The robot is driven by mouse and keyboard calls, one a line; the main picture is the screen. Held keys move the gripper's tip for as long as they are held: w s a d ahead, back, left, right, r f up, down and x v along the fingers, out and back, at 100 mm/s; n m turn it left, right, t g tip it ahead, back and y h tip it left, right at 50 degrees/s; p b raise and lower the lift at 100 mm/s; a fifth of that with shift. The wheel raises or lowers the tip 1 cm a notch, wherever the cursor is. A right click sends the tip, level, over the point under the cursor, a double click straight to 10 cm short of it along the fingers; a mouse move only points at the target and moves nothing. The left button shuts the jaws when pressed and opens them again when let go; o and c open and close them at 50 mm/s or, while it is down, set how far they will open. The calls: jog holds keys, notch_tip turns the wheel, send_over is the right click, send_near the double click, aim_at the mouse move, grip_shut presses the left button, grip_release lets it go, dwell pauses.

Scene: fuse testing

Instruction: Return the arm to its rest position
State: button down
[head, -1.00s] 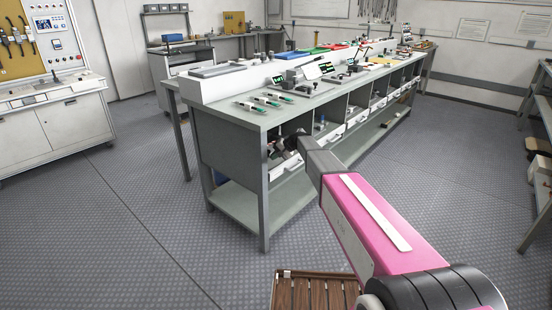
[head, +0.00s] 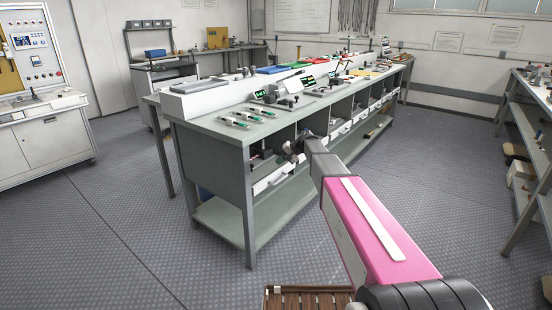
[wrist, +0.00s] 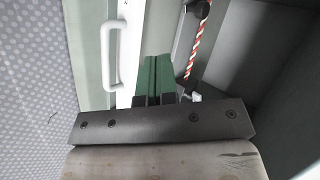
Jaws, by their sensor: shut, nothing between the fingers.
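My pink and grey arm (head: 372,232) reaches forward from the lower right in the head view. My gripper (head: 292,148) is at its far end, small and dark, in front of the open compartments of the grey workbench (head: 208,160). In the wrist view my gripper (wrist: 155,98) is shut, with nothing held. A green piece (wrist: 155,72) shows just past the fingers; I cannot tell if it belongs to the gripper or the bench. A white drawer handle (wrist: 110,55) and a red-and-white striped cord (wrist: 197,42) are close by.
Several white and green fuses (head: 233,121) lie on the bench top. A slatted brown wooden thing (head: 300,299) is low in front of me. Shelving (head: 530,130) stands at the right and a control panel (head: 35,60) at the left. Floor (head: 450,190) right of the bench is clear.

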jog(key=s+d+f+h, duration=0.3)
jog(key=s+d, duration=0.3)
jog(key=s, duration=0.6)
jog(key=s+d+f+h, duration=0.3)
jog(key=s+d, duration=0.4)
jog(key=s, duration=0.5)
jog(key=s+d+f+n+g+h, duration=0.1)
jog(key=s+d+f+h, duration=0.2)
jog(key=s, duration=0.9)
jog(key=d+f, duration=0.2)
jog(key=d, duration=0.2)
jog(key=shift+s, duration=0.15)
